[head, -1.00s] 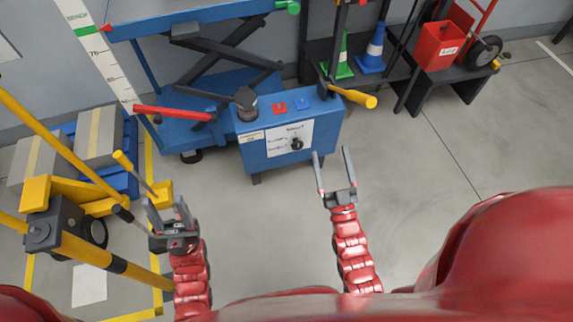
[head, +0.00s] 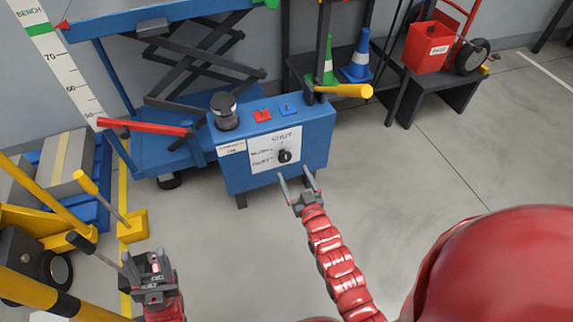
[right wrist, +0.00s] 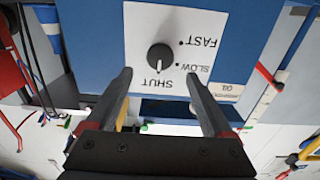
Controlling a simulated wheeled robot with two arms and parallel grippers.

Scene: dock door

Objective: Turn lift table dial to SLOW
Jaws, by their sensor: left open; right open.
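The lift table dial (head: 284,156) is a black round knob on a white label plate (head: 262,160) on the front of a blue control box (head: 325,140). In the right wrist view the dial (right wrist: 160,57) appears upside down, and its white mark points at SHUT. SLOW and FAST are printed to the right of it there. My right gripper (head: 295,177) is open and empty, just in front of and below the dial. In the right wrist view its fingertips (right wrist: 158,76) lie on either side below the knob, apart from it. My left gripper (head: 150,264) is open and empty at lower left.
The box carries a dark round knob (head: 225,110), a red button (head: 262,115) and a blue button (head: 289,110). A yellow handle (head: 343,91) juts out at its top right. A red lever (head: 142,127) and yellow-barred equipment (head: 40,290) stand left. Floor at right is clear.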

